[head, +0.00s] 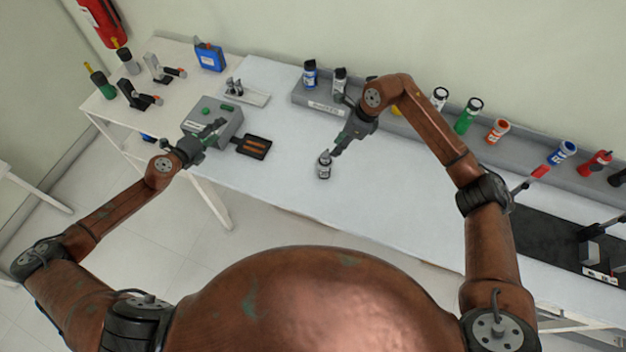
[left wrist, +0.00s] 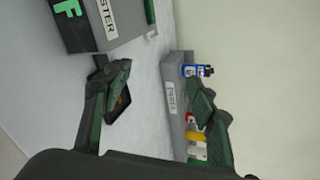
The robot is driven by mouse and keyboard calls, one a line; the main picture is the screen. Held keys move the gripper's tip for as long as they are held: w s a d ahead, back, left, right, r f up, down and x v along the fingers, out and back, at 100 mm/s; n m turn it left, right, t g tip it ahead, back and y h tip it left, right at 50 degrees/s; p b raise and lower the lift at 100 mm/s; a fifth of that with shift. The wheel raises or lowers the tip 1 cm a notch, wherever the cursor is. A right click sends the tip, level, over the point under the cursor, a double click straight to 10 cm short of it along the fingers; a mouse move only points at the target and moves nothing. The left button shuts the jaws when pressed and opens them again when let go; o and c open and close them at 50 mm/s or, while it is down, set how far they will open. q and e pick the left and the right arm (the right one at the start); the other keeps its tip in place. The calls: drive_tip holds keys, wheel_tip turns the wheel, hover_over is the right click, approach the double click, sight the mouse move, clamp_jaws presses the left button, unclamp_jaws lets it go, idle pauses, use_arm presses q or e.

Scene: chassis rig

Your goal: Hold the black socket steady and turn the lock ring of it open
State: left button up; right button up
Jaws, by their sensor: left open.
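A small grey-and-black socket (head: 324,167) stands upright on the white table, close to the tip of my right gripper. It is too small to tell its lock ring's position or be sure that its body is black. My right gripper (head: 338,150) points down at its top from the upper right; I cannot tell whether they touch. My left gripper (head: 217,130) is over the front of the grey tester box, away from that socket. Its two fingers are spread and empty in the left wrist view (left wrist: 162,97).
The tester box (head: 228,113) also shows in the left wrist view (left wrist: 97,22). A dark tray (head: 254,147) lies beside it. A grey rack (head: 315,98) along the wall holds several coloured sockets. A black mat (head: 545,240) lies right. The table's front middle is clear.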

sight(321, 173)
use_arm(q)
drive_tip(key=s+d+f+n, duration=0.1)
drive_tip(key=d+f+n, duration=0.1)
drive_tip(key=d, duration=0.4)
drive_tip(key=s+d+f+n+h, duration=0.1)
drive_tip(key=s+d+f+n, duration=0.1)
drive_tip(key=d+n, duration=0.3)
drive_tip(key=s+d+f+n, duration=0.1)
drive_tip(key=d+f+n, duration=0.2)
drive_tip(key=d, duration=0.3)
drive_tip(key=shift+s+d+f+h, duration=0.3)
drive_tip(key=shift+s+d+f, duration=0.1)
drive_tip(key=shift+f, duration=0.1)
drive_tip(key=s+d+n, duration=0.2)
drive_tip(key=d+n, duration=0.1)
drive_tip(key=d, duration=0.2)
drive_tip(key=s+d+f+n, duration=0.1)
drive_tip(key=s+d+n, duration=0.1)
drive_tip(key=d+n, duration=0.2)
drive_tip(key=s+d+f+n, duration=0.1)
drive_tip(key=s+d+n, duration=0.1)
drive_tip(key=d, duration=0.5)
drive_tip(key=shift+s+n+h, duration=0.1)
drive_tip(key=shift+n+h, duration=0.2)
drive_tip(key=shift+n, duration=0.4)
drive_tip(key=shift+d+f, duration=0.1)
drive_tip(key=shift+d, duration=0.15)
drive_tip(key=x, duration=0.7)
drive_tip(key=shift+d+f, duration=0.1)
drive_tip(key=shift+f, duration=0.15)
